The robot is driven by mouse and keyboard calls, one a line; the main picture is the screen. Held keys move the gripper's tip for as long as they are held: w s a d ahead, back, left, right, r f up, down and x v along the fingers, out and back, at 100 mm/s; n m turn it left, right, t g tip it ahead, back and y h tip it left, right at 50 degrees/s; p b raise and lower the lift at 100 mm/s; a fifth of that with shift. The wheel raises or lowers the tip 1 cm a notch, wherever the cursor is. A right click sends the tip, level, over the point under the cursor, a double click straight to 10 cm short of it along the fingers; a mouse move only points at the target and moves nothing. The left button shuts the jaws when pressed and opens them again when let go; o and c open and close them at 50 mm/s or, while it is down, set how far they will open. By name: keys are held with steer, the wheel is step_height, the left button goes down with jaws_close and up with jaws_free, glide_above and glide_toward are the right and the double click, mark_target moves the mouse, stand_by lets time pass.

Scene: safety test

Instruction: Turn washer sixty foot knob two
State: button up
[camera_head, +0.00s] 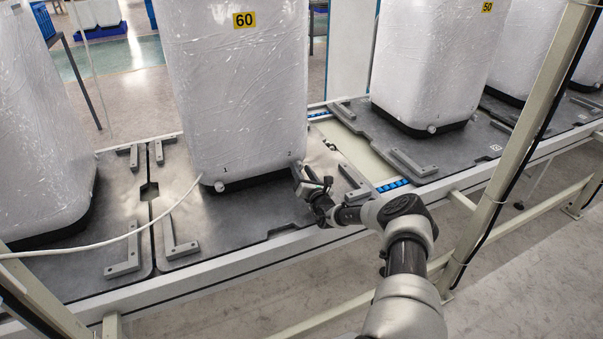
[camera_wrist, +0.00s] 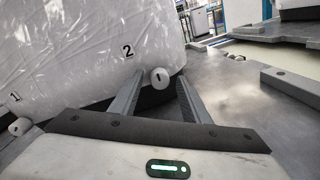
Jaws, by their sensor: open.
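The washer (camera_head: 235,85) with the yellow "60" label (camera_head: 244,19) stands wrapped in clear plastic on a dark plate. Its base has two foot knobs, marked 1 and 2. Foot knob one (camera_head: 219,186) shows at the left corner, and also in the wrist view (camera_wrist: 19,126). Foot knob two (camera_wrist: 160,77) is a round white knob with a dark slot mark, just below the "2". My gripper (camera_head: 298,170) is at that corner and hides most of knob two in the head view. In the wrist view, my gripper (camera_wrist: 160,82) is open, its fingers on either side of knob two; contact cannot be told.
Grey angle brackets (camera_head: 180,240) lie on the dark plate (camera_head: 225,225). A white cable (camera_head: 120,237) runs at left. Another wrapped washer (camera_head: 425,65), labelled 50, stands to the right. A beige frame post (camera_head: 520,130) rises at right.

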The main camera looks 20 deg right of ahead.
steer(key=c, duration=1)
steer(key=shift+c, duration=0.2)
steer(key=shift+m, duration=0.4)
steer(key=m+b, duration=0.1)
steer(key=m, duration=0.3)
steer(key=shift+m, duration=0.4)
steer(key=m, duration=0.2)
steer(key=m+b, duration=0.1)
steer(key=m, duration=0.2)
steer(key=shift+m+g+y, duration=0.3)
steer(key=o, duration=1)
